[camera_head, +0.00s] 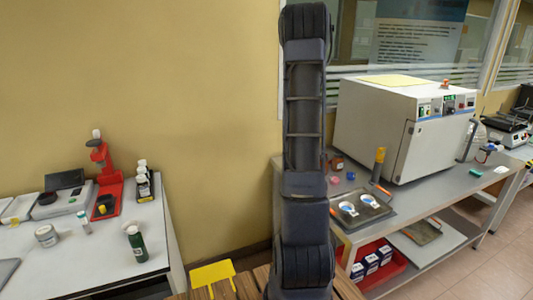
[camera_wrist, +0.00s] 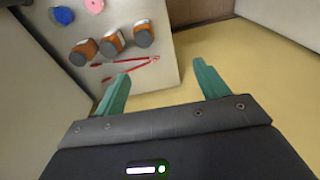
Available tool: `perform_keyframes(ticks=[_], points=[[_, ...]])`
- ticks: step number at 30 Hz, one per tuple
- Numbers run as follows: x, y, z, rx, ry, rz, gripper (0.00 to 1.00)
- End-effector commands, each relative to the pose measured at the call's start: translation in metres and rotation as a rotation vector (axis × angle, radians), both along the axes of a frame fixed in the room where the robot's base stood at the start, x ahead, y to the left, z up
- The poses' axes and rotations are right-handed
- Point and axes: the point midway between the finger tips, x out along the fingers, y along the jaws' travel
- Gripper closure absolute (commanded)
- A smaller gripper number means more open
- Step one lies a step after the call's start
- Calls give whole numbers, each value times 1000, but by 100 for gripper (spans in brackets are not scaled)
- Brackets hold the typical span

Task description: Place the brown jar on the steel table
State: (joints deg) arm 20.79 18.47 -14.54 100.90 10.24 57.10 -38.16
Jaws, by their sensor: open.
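Three brown jars with grey caps stand in a row on a light grey surface in the wrist view: a left one (camera_wrist: 83,51), a middle one (camera_wrist: 112,43) and a right one (camera_wrist: 143,34). In the head view a small brown jar (camera_head: 337,162) shows on the steel table (camera_head: 425,193), just right of my arm, which may hide others. My gripper (camera_wrist: 161,68) is open and empty, with its two green fingers apart. The jars lie beyond the fingers, toward the upper left of the wrist view, not between them. The gripper itself does not show in the head view.
Red tongs (camera_wrist: 127,61) lie near the jars, with blue (camera_wrist: 63,15) and pink (camera_wrist: 94,5) round items. A white oven (camera_head: 390,130) fills the table's back. A tray with dishes (camera_head: 362,219) sits at the front. A white bench (camera_head: 110,262) stands left.

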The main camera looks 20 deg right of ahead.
Motion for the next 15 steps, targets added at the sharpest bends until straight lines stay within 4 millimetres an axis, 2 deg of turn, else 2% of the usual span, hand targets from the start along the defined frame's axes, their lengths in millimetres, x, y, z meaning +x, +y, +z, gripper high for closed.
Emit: perform_keyframes(ticks=[1,6,15], points=[[-7,19,14,1,-15,2,27],[-31,74,48,6,-49,2,27],[-89,166,91,12,-106,7,27]])
